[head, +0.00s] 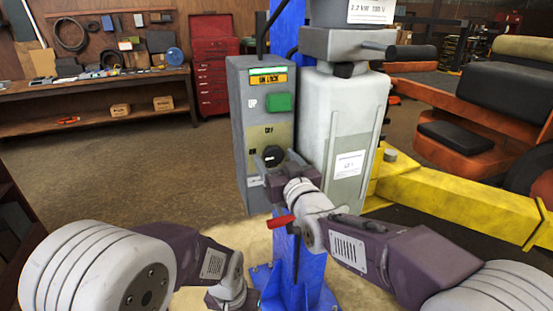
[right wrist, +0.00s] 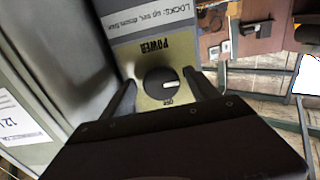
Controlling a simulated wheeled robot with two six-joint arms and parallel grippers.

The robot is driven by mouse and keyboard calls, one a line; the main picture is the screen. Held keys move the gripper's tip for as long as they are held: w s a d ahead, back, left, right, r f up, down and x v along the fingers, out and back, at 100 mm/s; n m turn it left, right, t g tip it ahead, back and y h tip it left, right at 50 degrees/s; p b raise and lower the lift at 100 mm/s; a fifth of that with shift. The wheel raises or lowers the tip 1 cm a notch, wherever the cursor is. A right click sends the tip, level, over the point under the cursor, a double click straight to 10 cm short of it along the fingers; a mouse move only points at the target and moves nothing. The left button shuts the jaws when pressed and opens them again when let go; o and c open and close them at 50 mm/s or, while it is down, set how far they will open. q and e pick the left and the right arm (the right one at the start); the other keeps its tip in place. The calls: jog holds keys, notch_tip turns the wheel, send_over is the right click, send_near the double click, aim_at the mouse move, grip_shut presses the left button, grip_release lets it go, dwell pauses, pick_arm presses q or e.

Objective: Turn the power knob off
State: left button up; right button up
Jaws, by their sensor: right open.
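The black power knob (head: 271,156) sits low on the front of a grey control box (head: 239,128). In the right wrist view the round knob (right wrist: 160,86) is on a yellowish plate, and its white mark points right. The head view shows lettering above the knob and to its left. My right gripper (head: 270,171) is open in front of the box. In the right wrist view its two dark fingers (right wrist: 165,92) stand either side of the knob, with gaps between; contact is not visible. My left arm's end is at the bottom edge, its fingers out of view.
A green UP button (head: 279,102) is above the knob. A red-handled lever (head: 280,221) is below the box. A blue post (head: 285,260) and a white-grey housing (head: 345,115) stand beside it. A yellow lift arm (head: 460,197) and orange mower (head: 450,115) are at right.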

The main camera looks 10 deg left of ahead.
jog(key=c, duration=1.3)
jog(key=shift+s+a+f+m+b, duration=0.1)
jog(key=shift+f+m+b, duration=0.1)
jog(key=shift+m+b, duration=0.95)
jog(key=shift+c, duration=0.2)
jog(key=m+b, duration=0.2)
jog(key=shift+m, duration=0.35)
jog(key=m+b, duration=0.4)
jog(key=m, duration=0.1)
jog(key=shift+b, duration=0.4)
jog(key=m+b, duration=0.2)
jog(key=m, duration=0.1)
jog(key=shift+a+r+m, duration=0.1)
jog(key=shift+m, duration=0.3)
jog(key=shift+r+m+b, duration=0.2)
jog(key=shift+m+b, duration=0.5)
jog(key=shift+m, duration=1.3)
